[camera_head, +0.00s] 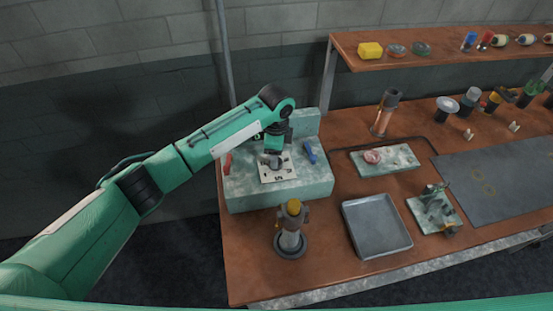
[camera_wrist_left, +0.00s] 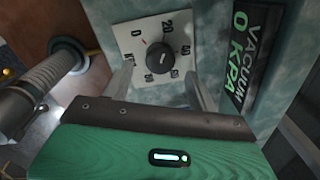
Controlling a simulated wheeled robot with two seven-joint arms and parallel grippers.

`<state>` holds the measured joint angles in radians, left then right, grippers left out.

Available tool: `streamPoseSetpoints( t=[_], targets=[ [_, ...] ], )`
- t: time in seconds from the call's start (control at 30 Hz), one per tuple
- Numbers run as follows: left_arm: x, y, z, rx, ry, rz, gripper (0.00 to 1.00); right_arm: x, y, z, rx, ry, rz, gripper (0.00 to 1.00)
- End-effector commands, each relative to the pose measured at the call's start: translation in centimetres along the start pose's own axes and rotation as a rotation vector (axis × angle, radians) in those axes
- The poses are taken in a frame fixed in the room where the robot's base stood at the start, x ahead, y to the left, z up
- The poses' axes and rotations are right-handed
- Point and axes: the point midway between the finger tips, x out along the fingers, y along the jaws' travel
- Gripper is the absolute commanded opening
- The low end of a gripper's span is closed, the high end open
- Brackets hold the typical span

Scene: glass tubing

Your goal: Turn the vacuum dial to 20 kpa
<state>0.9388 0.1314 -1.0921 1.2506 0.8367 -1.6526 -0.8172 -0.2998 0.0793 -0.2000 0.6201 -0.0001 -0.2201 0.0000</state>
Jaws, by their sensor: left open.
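The vacuum dial is a black round knob (camera_wrist_left: 160,58) on a white plate (camera_wrist_left: 128,40) with numbers around it. A small red mark beside the knob is near the 0. A green-lit display (camera_wrist_left: 243,55) beside it reads VACUUM 0 KPA. My left gripper (camera_wrist_left: 159,72) is open, with its fingers at either side of the knob's lower edge; whether they touch it I cannot tell. In the head view my left gripper (camera_head: 273,159) is over the plate (camera_head: 278,173) on the pale green box (camera_head: 300,190) and partly hides the knob. My right gripper is not in view.
A red handle (camera_head: 227,163) and a blue handle (camera_head: 309,152) flank the dial on the box. A burner-like tool (camera_head: 291,230) with a yellow top stands in front. A grey tray (camera_head: 377,225) lies to the right. A shelf (camera_head: 440,52) runs along the back.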

Motion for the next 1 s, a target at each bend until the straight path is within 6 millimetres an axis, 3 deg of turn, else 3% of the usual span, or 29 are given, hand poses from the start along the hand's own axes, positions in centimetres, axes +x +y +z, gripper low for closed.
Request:
streamPoseSetpoints(
  t=[0.2,0.43,0.63,1.0],
  targets=[
    [-4.9,-0.1,0.0,0.001,0.001,-0.006,0.59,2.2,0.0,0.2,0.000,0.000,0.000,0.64],
    [-8.9,-0.1,0.0,0.000,0.000,-0.004,0.59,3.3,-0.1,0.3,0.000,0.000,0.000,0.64],
    [-10.2,0.0,0.0,-0.001,0.000,-0.002,0.59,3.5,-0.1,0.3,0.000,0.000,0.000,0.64],
    [-10.2,0.0,0.0,-0.001,0.000,-0.001,0.59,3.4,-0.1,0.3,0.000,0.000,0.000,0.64]
  ],
)
